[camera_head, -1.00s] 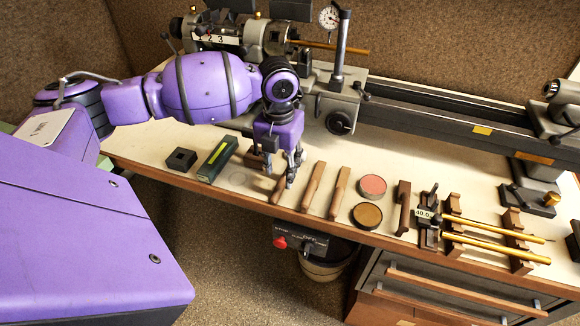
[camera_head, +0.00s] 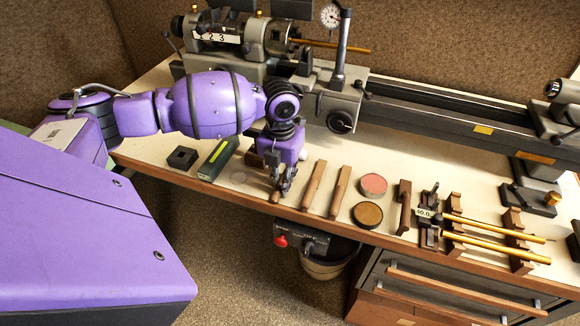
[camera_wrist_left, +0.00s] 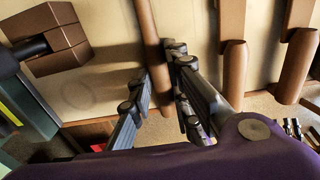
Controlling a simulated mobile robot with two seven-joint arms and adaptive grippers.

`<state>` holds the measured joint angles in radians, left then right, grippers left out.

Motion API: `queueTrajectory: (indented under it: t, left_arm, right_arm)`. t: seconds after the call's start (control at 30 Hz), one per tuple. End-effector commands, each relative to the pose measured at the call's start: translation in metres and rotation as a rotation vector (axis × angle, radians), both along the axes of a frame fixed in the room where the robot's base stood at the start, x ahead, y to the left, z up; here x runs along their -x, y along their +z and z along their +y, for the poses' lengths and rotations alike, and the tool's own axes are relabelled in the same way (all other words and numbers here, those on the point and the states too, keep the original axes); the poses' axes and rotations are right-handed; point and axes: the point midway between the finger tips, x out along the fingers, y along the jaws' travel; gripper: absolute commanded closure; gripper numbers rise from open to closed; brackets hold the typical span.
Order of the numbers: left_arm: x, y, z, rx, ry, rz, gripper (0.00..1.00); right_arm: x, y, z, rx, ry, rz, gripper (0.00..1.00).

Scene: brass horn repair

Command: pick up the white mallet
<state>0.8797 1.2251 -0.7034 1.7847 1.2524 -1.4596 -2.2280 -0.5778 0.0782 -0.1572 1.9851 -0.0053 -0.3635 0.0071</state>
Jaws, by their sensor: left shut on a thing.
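My left gripper (camera_head: 277,196) is low over the front of the bench, shut on a brown wooden handle (camera_wrist_left: 151,32). In the left wrist view its fingers (camera_wrist_left: 160,68) lie on either side of the handle. The lower end of the handle (camera_head: 275,198) shows by the fingertips in the head view. My gripper hides the rest there. No white mallet head can be made out in either view. Two similar wooden tools (camera_head: 313,186) and (camera_head: 340,192) lie just to the right. My right gripper is not in view.
A brown block (camera_wrist_left: 58,42), a green box (camera_head: 218,158) and a dark square block (camera_head: 182,158) lie to the left. Pink (camera_head: 373,185) and brown (camera_head: 367,215) round tins lie right, before wooden supports with brass rods (camera_head: 485,226). The lathe (camera_head: 340,100) stands behind.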

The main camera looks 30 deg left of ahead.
Motion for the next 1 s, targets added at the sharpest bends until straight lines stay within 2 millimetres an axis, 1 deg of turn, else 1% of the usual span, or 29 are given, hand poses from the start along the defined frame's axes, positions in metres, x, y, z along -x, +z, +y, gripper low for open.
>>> queueTrajectory:
  t: [0.2, 0.33, 0.47, 0.57, 0.67, 0.87, 0.9, 1.0]
  left_arm:
    - [-0.001, 0.001, 0.0, 0.0, 0.0, -0.002, 1.0]
    - [-0.001, 0.007, 0.0, 0.0, 0.001, -0.004, 1.0]
    - [-0.002, 0.02, 0.0, 0.001, 0.001, -0.004, 1.0]
    - [-0.001, 0.035, 0.0, 0.0, 0.0, -0.005, 1.0]
    - [0.013, 0.053, -0.008, 0.001, -0.003, -0.005, 1.0]
    - [0.047, 0.098, -0.026, -0.001, -0.004, -0.006, 1.0]
    - [0.058, 0.101, -0.033, -0.001, -0.006, -0.004, 1.0]
    - [0.079, 0.11, -0.045, 0.001, -0.004, -0.002, 1.0]
  right_arm:
    - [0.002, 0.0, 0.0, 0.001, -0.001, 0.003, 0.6]
    - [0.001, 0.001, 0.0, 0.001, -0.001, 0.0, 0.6]
    - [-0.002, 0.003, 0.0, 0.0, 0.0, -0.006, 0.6]
    - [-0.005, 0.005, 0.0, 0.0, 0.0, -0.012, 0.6]
    - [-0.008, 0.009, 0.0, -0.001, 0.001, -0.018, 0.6]
    - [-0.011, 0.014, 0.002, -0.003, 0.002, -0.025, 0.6]
    - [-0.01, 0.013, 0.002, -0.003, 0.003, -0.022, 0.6]
    - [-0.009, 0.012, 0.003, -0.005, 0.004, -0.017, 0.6]
